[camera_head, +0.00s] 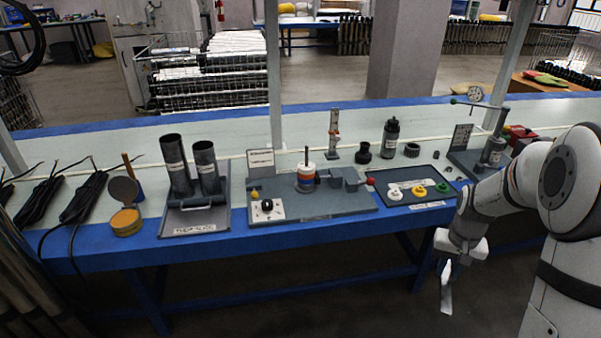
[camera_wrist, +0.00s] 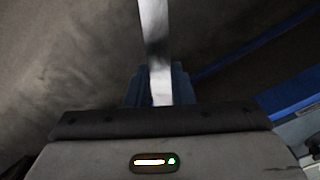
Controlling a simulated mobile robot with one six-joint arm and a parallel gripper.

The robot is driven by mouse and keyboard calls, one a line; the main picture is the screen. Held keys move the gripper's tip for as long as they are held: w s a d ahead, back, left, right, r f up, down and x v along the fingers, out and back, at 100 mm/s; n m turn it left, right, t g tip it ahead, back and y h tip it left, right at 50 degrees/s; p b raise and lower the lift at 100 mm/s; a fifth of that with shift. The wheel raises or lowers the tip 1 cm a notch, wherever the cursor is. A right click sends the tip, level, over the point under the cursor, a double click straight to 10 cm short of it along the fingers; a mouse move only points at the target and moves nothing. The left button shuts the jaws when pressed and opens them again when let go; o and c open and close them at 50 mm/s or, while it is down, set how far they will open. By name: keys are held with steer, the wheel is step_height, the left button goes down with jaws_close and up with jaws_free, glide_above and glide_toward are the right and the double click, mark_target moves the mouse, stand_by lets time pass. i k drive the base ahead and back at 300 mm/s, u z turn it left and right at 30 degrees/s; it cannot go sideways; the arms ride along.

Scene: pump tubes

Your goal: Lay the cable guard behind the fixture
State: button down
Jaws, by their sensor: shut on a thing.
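My gripper (camera_head: 447,266) hangs off the front edge of the bench at the right, pointing down. It is shut on a pale flat strip (camera_head: 446,296), likely the cable guard, which hangs below the fingers over the floor. The wrist view also shows the strip (camera_wrist: 155,38) between the blue fingers (camera_wrist: 160,88); its far end runs out of frame. The grey fixture (camera_head: 340,203) stands mid-bench, with a post carrying white, orange and blue rings (camera_head: 306,179) and a grey block at its right. A pale strip of bench lies behind the fixture.
A dark tray (camera_head: 432,178) with coloured rings lies right of the fixture. A dial-gauge stand (camera_head: 475,130) is farther right. Behind stand a small upright tool (camera_head: 334,140), black bottle (camera_head: 390,138) and dark round parts. Two black tubes (camera_head: 177,165) stand left.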

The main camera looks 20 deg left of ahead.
mark_target(287, 165)
steer(key=u, duration=1.05)
steer(key=i, duration=1)
steer(key=u, duration=0.1)
